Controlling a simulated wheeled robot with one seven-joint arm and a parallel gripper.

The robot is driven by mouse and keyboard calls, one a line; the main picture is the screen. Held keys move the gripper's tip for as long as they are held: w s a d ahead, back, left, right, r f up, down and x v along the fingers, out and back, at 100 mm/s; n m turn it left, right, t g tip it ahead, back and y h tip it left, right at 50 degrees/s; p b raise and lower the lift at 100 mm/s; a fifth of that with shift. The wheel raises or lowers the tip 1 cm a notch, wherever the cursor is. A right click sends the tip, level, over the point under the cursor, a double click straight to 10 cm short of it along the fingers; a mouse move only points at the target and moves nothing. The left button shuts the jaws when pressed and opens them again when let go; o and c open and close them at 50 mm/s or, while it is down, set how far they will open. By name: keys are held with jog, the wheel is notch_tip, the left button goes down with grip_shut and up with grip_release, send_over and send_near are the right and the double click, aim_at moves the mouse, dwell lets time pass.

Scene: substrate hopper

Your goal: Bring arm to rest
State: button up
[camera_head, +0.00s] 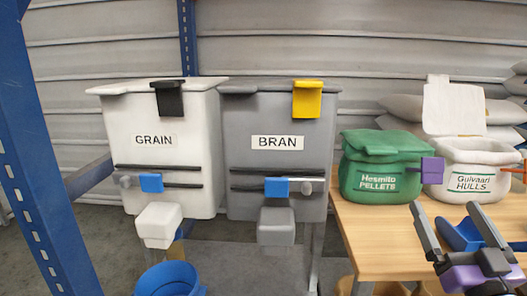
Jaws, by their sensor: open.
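My gripper (446,208) is at the lower right, over the wooden table (380,238). Its two dark grey fingers are spread wide and point up and away. A blue object (463,236) shows between and beyond the fingers, partly hidden by them. I cannot tell whether it touches them; it looks like a scoop. The rest of my arm is out of view, past the lower right edge.
White GRAIN (130,120) and grey BRAN (302,110) hoppers stand left and centre, with a blue bucket (168,280) below. Green PELLETS (378,160) and white HULLS (475,170) sacks stand on the table. A blue post (35,170) is at far left.

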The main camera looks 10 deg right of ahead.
jog(key=s+a+f+n+g+y, duration=0.1)
jog(key=s+a+f+g+y, duration=0.1)
jog(key=s+a+f, duration=0.7)
jog(key=s+a+f+n+g+y, duration=0.1)
jog(key=s+a+f+g+y, duration=0.15)
jog(key=s+a+f, duration=0.65)
jog(key=s+a+f+n+g+y, duration=0.15)
jog(key=s+a+f, duration=0.25)
jog(key=s+f, duration=0.55)
notch_tip(320, 180, up, 38)
jog(key=s+g+p, duration=0.1)
jog(key=s+p, duration=0.1)
jog(key=p, duration=3.4)
jog(key=shift+s+a+r, duration=0.15)
jog(key=shift+s+r, duration=0.1)
jog(key=shift+s, duration=0.1)
